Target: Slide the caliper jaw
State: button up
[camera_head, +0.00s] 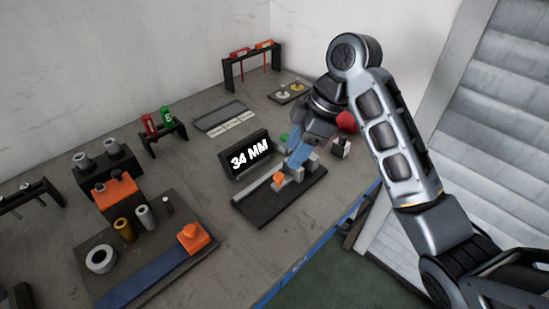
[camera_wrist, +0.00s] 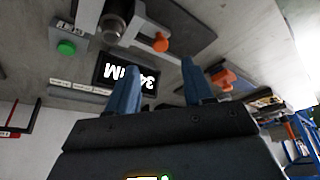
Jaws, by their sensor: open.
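The caliper stands on a dark base plate (camera_head: 268,212) in the middle of the bench. Its sliding jaw carries an orange piece (camera_head: 279,179), which also shows in the wrist view (camera_wrist: 160,43). A grey block (camera_head: 313,161) stands at the right end of the caliper. My gripper (camera_head: 297,160) is open above the caliper, close to the orange piece; its blue fingers partly cover the caliper. In the wrist view my gripper (camera_wrist: 160,82) has its fingers apart with nothing between them. From these views I cannot tell whether a finger touches the jaw.
A display (camera_head: 250,154) reading 34 MM stands just behind the caliper. A green button (camera_wrist: 66,47) is near it. A fixture with an orange block (camera_head: 193,236), a blue bar and several cylinders is at front left. Racks and a tray (camera_head: 219,116) stand behind. Bench between is clear.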

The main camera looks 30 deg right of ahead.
aim_at(279, 175)
jog(key=x, duration=0.7)
jog(key=shift+a+f, duration=0.1)
jog(key=shift+f, duration=0.15)
grip_shut()
dwell(0.4)
